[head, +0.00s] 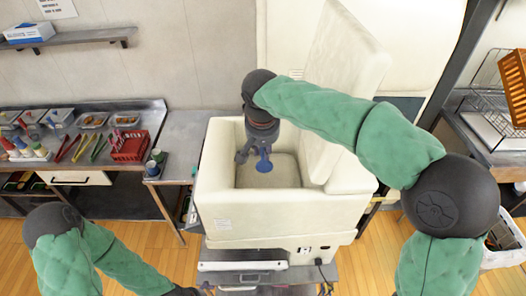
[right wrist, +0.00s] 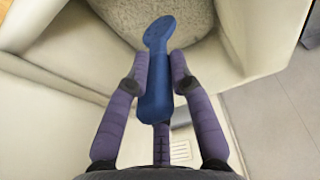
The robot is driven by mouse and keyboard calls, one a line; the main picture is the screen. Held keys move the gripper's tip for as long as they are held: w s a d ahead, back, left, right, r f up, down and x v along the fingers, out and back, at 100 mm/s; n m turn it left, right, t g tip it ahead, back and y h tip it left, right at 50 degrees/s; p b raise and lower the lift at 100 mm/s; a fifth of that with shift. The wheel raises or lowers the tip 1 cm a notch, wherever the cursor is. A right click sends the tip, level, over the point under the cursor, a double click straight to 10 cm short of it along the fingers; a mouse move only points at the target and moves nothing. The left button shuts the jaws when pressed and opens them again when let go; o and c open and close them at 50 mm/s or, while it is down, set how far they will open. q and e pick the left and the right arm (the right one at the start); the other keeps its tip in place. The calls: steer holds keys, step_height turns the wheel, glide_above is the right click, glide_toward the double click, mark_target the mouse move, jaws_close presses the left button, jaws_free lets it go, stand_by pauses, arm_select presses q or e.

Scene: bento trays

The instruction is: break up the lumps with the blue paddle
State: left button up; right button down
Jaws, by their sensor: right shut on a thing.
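The blue paddle (head: 264,164) is held in my right gripper (head: 256,150), over the open well of the cream box-shaped machine (head: 222,208). In the right wrist view, the fingers of my right gripper (right wrist: 160,72) close on both sides of the paddle's thick handle (right wrist: 157,102). The paddle's flat round head (right wrist: 158,32) points away from the gripper and overlaps the pale, grainy mass (right wrist: 125,14) in the well. I cannot tell whether it touches that mass. Separate lumps cannot be made out. My left arm is at the lower left, its gripper out of frame.
The machine's thick lid (head: 345,75) stands raised at the well's right, near my right arm. A counter on the left holds trays, tongs and a red basket (head: 130,146). A wire rack (head: 495,85) with an orange basket (head: 514,85) stands at the far right.

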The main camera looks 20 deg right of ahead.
arm_select(q)
step_height(320, 180, up, 10)
steer(key=p, duration=0.9)
steer(key=shift+p, duration=0.3)
arm_select(e)
steer(key=w+d+r, duration=0.1)
steer(key=w+r, duration=0.2)
steer(key=r, duration=0.8)
arm_select(q)
steer(key=shift+r, duration=0.1)
arm_select(e)
steer(key=shift+w+d+r, duration=0.1)
